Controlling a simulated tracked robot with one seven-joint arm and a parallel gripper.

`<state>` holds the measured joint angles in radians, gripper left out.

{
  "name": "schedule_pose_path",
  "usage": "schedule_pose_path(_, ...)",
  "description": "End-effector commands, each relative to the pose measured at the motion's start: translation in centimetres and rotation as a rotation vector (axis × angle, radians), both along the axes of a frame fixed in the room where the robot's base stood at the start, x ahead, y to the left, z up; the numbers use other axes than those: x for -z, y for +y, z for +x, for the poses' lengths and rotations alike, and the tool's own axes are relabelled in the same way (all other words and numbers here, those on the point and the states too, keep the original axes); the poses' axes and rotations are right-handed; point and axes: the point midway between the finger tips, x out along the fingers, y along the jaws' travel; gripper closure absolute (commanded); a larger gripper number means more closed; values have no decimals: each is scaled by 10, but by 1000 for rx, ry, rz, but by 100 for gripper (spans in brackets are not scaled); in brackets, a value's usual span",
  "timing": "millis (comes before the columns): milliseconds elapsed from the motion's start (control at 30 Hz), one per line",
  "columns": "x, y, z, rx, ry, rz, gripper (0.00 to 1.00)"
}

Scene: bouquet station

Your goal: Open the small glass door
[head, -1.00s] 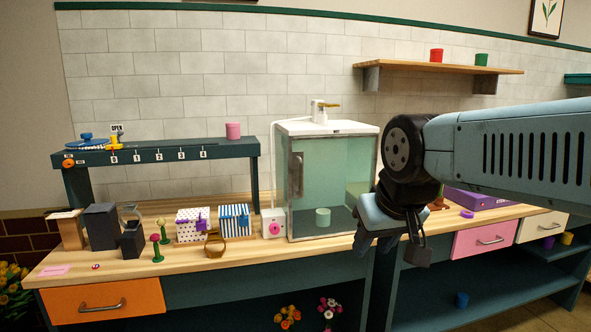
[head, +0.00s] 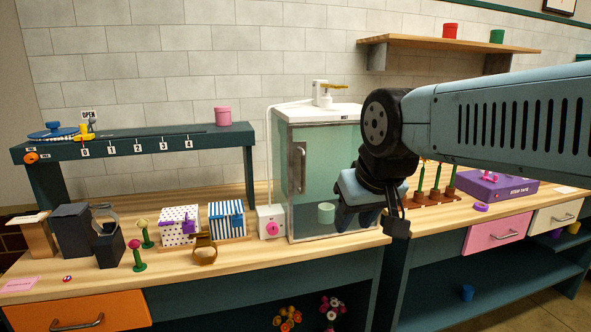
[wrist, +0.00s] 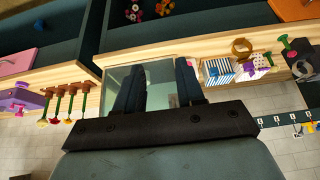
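The small glass door (head: 318,185) is the front of a white-topped glass cabinet (head: 335,112) on the wooden counter. It looks shut. Its upright metal handle (head: 298,170) is near the left edge. A pale green cup (head: 326,213) stands inside, behind the glass. In the head view my gripper (head: 356,221) hangs in front of the cabinet's right part, right of the handle and apart from it. In the wrist view its two dark fingers (wrist: 160,88) stand apart with nothing between them, and the glass cabinet (wrist: 158,68) shows behind them.
A white box with a pink knob (head: 271,222) stands just left of the cabinet. Striped and dotted boxes (head: 227,220) are further left, with a brass ring (head: 204,248) in front. Potted flowers (head: 436,190) and a purple box (head: 490,185) are on the right.

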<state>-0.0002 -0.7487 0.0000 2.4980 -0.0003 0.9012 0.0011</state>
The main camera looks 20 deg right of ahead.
Motion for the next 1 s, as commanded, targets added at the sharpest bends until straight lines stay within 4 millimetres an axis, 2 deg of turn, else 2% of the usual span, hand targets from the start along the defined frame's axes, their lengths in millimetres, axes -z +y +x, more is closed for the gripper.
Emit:
schedule_pose_path(167,-17,0,20,14,11,2,62)
schedule_pose_path(267,-35,4,45,34,24,5,62)
schedule_pose_path(400,-62,5,90,71,46,6,62)
schedule_pose_path(600,-93,8,158,126,72,8,62)
schedule_pose_path(800,-108,11,211,172,91,7,62)
schedule_pose_path(1000,-114,13,236,194,98,8,62)
